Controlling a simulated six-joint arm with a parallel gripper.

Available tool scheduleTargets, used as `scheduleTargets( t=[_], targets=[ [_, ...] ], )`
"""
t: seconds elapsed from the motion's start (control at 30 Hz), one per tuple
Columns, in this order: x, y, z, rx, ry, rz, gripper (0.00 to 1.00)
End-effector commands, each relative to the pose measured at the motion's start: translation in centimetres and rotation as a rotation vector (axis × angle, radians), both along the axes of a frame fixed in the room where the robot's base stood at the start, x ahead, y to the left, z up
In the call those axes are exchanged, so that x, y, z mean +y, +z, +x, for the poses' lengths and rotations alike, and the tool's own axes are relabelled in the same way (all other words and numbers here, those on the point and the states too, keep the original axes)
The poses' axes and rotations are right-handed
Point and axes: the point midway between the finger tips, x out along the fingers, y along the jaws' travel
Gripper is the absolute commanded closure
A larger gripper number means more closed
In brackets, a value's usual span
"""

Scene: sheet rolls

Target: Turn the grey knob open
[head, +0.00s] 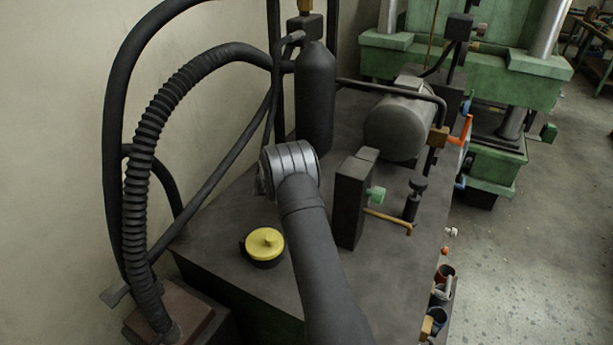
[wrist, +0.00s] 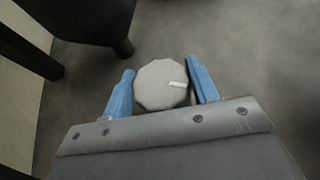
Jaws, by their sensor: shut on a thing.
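The grey knob (wrist: 158,88) is in the wrist view, a many-sided round cap with a short white mark on its right side. My gripper (wrist: 162,84) has its two blue fingers on either side of the knob, shut on it. The lower edge of the knob is hidden by my gripper's grey body. In the head view my own arm hides the knob and the fingers.
A yellow-topped cap (head: 264,243) sits on the dark bench top (head: 215,225) left of my arm. A dark cylinder (head: 315,95) stands behind, and a dark block with a green knob (head: 376,194) stands to the right. Thick hoses (head: 140,180) run along the left.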

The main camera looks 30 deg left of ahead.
Motion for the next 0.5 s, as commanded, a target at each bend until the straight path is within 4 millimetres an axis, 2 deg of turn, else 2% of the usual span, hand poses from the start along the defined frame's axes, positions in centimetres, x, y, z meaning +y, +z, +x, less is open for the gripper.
scheduleTargets(
  t=[0.5],
  targets=[
    [-0.17,-0.03,-0.01,0.002,0.317,-0.003,0.69]
  ],
)
